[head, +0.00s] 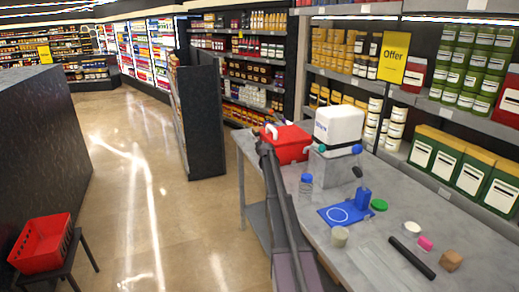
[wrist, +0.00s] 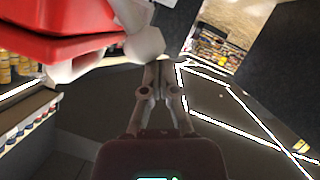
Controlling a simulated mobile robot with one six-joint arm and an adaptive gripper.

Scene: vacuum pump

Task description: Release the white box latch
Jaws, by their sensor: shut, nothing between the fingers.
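A red box (head: 288,143) with a white latch (head: 271,131) at its left side stands at the table's far left corner. In the wrist view the red box (wrist: 50,35) fills the upper left, and a pale white latch part (wrist: 146,44) with a faceted knob sticks out beneath its edge. My gripper (wrist: 157,68) is shut and empty, its fingertips just below the knob in the picture; I cannot tell whether they touch. In the head view my arm reaches up to the box's left side and its fingertips are hard to make out.
A white-topped grey pump (head: 338,124) stands right of the red box. On the grey table (head: 365,262) are a blue-lidded jar (head: 306,184), a blue plate (head: 338,215), a black rod (head: 411,258) and small parts. Stocked shelves stand behind; open floor lies left.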

